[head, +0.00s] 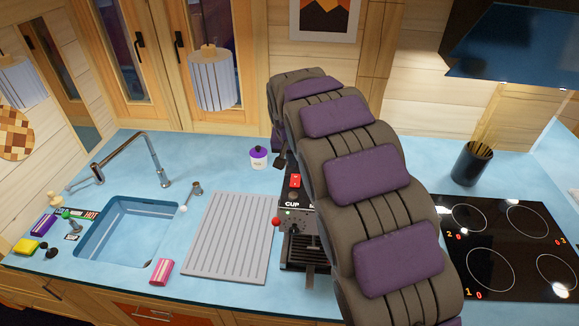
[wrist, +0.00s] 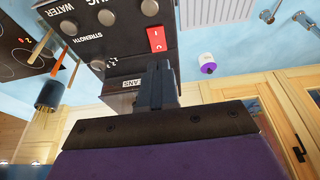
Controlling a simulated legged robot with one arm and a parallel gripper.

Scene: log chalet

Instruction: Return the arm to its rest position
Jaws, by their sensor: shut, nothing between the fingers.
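My arm stretches from the bottom of the head view over the counter and bends down at its far end. My gripper (head: 281,161) shows as a small dark tip behind the coffee machine (head: 292,222), pointing down. In the wrist view, my gripper's fingers (wrist: 156,84) are together with nothing between them. They are close to the coffee machine (wrist: 125,76), near its red switch (wrist: 156,39). I cannot tell whether they touch it. My arm hides the machine's right side in the head view.
A white jar with a purple lid (head: 258,157) stands left of my gripper. The sink (head: 118,235), ribbed drainboard (head: 232,238) and faucet (head: 150,150) are left. The cooktop (head: 505,250) and dark utensil pot (head: 471,163) are right. A striped lamp (head: 211,80) hangs left of my arm.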

